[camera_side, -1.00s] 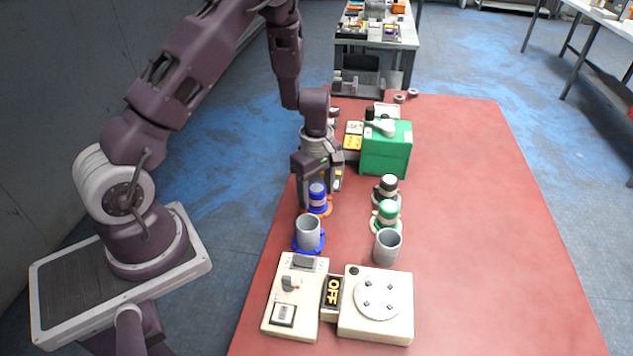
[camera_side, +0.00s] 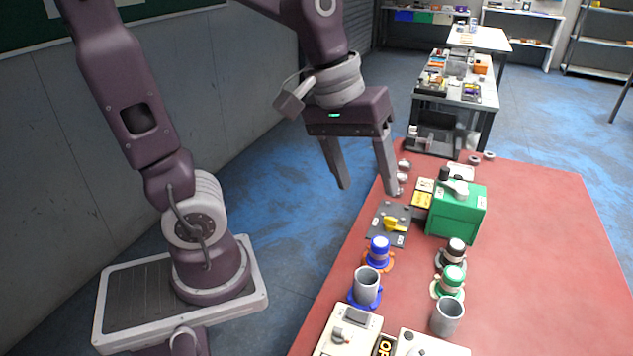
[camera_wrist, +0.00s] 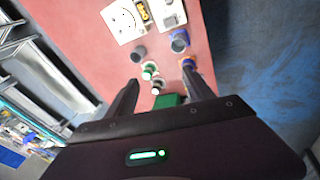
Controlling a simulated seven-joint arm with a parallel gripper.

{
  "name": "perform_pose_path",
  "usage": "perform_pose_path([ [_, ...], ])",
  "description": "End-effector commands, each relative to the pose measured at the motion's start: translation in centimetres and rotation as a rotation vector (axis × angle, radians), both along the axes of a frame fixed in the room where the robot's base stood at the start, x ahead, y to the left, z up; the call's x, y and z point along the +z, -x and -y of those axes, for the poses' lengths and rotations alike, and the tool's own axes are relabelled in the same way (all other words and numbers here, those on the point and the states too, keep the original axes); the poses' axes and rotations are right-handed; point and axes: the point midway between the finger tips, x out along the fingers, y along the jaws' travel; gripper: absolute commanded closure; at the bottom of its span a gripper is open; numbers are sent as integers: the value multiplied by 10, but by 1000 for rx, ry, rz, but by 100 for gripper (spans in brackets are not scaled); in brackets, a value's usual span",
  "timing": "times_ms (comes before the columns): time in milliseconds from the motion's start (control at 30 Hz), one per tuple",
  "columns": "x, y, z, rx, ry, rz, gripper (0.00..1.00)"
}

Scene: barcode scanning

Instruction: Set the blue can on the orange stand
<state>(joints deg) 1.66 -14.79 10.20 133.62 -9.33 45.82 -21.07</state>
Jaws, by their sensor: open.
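The blue can (camera_side: 378,247) stands upright on the orange stand (camera_side: 389,264) on the red table. Orange of the stand shows near the right fingertip in the wrist view (camera_wrist: 185,63), where the can is hard to make out. My gripper (camera_side: 368,190) is open and empty, raised well above and apart from the can. Its two spread fingers also show in the wrist view (camera_wrist: 160,76).
A grey cup (camera_side: 367,285) sits on a blue stand (camera_side: 353,300) just in front. A green can (camera_side: 453,277) and a black can (camera_side: 455,250) stand to the right, with another grey cup (camera_side: 447,318). A green box (camera_side: 456,212) is behind.

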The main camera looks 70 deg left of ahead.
Motion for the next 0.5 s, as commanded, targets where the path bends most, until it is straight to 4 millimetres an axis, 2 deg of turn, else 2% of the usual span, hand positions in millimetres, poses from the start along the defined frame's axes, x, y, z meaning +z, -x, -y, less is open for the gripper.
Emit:
perform_pose_path([
  [33,12,25,5,-131,-59,72,39],
  [100,19,55,9,-304,-162,143,39],
  [200,19,83,9,-463,-281,204,39],
  [300,18,95,8,-533,-343,227,39],
  [500,17,96,8,-546,-352,229,39],
])
